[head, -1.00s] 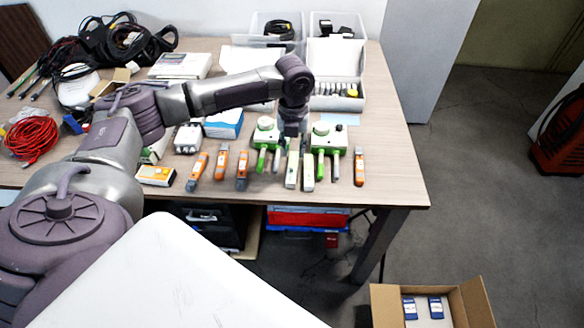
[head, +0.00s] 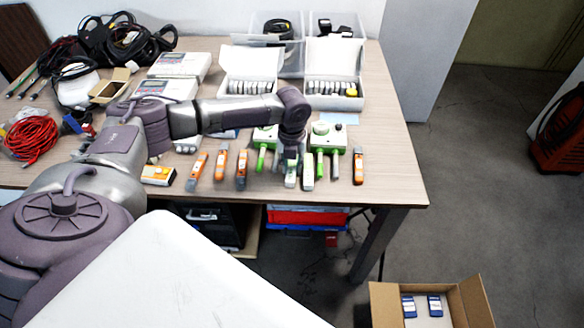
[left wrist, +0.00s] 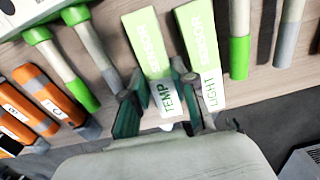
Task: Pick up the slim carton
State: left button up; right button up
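Two slim white and green cartons lie side by side near the table's front edge. In the left wrist view one reads TEMP (left wrist: 153,55) and the other LIGHT (left wrist: 203,50). In the head view the TEMP carton (head: 291,180) is partly hidden by my left gripper (head: 290,162), and the LIGHT carton (head: 308,172) is just to its right. In the left wrist view the left gripper's fingers (left wrist: 163,108) are apart, one on each side of the TEMP carton's near end. The right finger is in the narrow gap between the cartons. My right gripper is not in view.
Green-handled probes with white-green meters (head: 328,136) flank the cartons. Several orange tools (head: 221,162) lie left, and one (head: 358,166) lies right. Open white boxes (head: 335,100) stand behind. An open cardboard box (head: 382,305) is on the floor at lower right.

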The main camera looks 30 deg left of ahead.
pick_arm(q)
grip_shut()
